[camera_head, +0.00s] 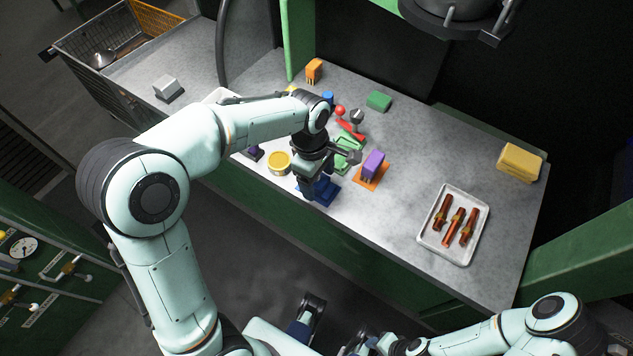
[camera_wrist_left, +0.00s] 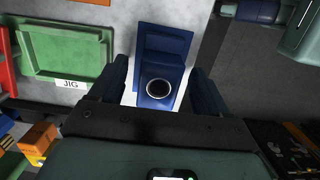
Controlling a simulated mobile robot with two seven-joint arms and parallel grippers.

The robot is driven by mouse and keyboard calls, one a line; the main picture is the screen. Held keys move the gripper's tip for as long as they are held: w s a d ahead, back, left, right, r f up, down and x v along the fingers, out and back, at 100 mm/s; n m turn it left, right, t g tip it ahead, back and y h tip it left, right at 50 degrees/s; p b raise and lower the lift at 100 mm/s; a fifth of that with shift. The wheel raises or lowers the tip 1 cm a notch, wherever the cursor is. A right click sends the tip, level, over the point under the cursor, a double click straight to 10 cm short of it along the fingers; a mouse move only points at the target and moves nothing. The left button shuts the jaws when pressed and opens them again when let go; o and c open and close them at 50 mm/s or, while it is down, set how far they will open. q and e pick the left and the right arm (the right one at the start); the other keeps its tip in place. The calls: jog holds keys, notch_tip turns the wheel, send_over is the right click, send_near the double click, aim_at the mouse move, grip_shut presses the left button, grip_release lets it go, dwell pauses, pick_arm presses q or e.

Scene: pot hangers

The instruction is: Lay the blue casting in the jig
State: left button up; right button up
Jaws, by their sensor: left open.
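The blue casting (camera_head: 325,189) stands on the workbench near its front edge. In the left wrist view the blue casting (camera_wrist_left: 164,42) is blocky, with a round dark bore ringed in light metal. My left gripper (camera_wrist_left: 159,80) is open, with one finger on each side of the casting; I cannot tell whether they touch it. In the head view my left gripper (camera_head: 308,190) partly hides the casting. The green jig (camera_wrist_left: 65,50), a shallow tray labelled JIG, lies beside the casting and is empty where visible. The arm partly covers the jig (camera_head: 349,152) in the head view.
A purple block (camera_head: 373,165) on an orange base stands close right of the casting. A yellow round tin (camera_head: 279,162) is left of it. A red-knobbed item (camera_head: 340,111) and a green block (camera_head: 379,101) lie behind. A white tray (camera_head: 425,240) holds copper-coloured pieces.

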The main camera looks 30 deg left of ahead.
pick_arm(q)
jog(key=shift+f, duration=0.45)
jog(key=shift+c, duration=0.3)
jog(key=c, duration=1.2)
jog(key=shift+o, duration=0.2)
jog(key=shift+r, duration=0.15)
notch_tip(320, 180, up, 19)
jog(key=p, duration=0.4)
jog(key=w+f+n+t+y+p, duration=0.1)
jog(key=w+f+n+p, duration=0.5)
jog(key=w+f+n, duration=0.5)
jog(key=n, duration=0.7)
jog(key=shift+w+d+f+t+p, duration=0.15)
jog(key=shift+d+f+t+p, duration=0.1)
jog(key=shift+f+t+p, duration=0.1)
pick_arm(e)
jog(key=w+r, duration=0.4)
jog(key=r, duration=0.7)
jog(key=shift+r, duration=0.15)
